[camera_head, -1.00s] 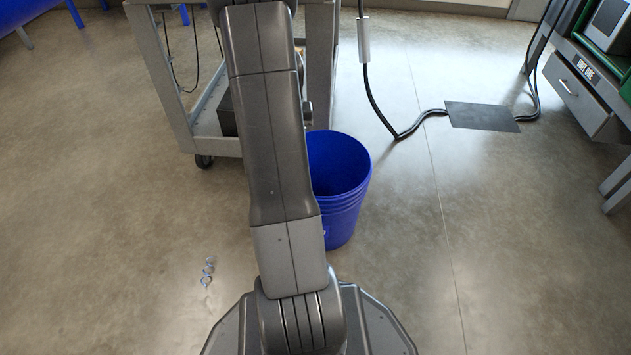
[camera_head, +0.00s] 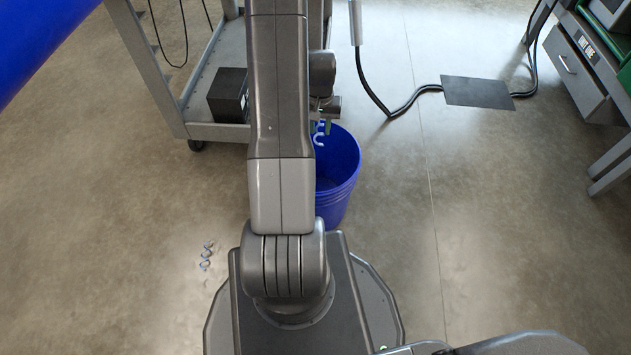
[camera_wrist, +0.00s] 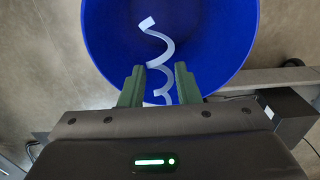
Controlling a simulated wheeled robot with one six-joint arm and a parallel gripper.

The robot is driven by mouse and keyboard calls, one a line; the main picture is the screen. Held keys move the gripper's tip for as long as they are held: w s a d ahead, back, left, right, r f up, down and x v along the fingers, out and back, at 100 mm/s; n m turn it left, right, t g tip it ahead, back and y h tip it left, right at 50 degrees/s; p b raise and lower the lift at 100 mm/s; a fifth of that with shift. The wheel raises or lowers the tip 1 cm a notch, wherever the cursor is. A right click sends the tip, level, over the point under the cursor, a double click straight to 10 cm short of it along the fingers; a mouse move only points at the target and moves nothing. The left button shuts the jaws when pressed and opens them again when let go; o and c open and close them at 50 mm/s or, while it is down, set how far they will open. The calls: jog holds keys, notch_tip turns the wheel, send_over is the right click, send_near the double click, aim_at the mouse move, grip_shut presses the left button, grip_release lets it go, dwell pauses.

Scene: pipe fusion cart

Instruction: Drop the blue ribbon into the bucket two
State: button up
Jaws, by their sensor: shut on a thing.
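The blue bucket (camera_head: 340,190) stands on the floor in front of my base, partly hidden behind my arm in the head view. In the wrist view the open bucket (camera_wrist: 215,25) fills the top middle. My gripper (camera_wrist: 160,75) is shut on a curled, pale bluish ribbon (camera_wrist: 155,45), which sticks out beyond the fingertips over the bucket's opening. In the head view the ribbon (camera_head: 319,138) hangs at the bucket's far rim. No label is visible on the bucket. Another pale curled ribbon (camera_head: 206,256) lies on the floor to the left of my base.
A grey cart (camera_head: 215,75) with a black box (camera_head: 228,95) on its lower shelf stands just behind the bucket. A cable runs to a dark floor plate (camera_head: 478,92). A grey drawer unit (camera_head: 580,80) stands at right. The left floor is mostly clear.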

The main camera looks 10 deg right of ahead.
notch_tip(320, 180, down, 4)
jog(key=shift+f+b, duration=0.2)
jog(key=shift+b, duration=1.05)
jog(key=o, duration=1)
jog(key=shift+r, duration=0.1)
notch_tip(320, 180, up, 14)
jog(key=p, duration=0.4)
jog(key=shift+f, duration=0.2)
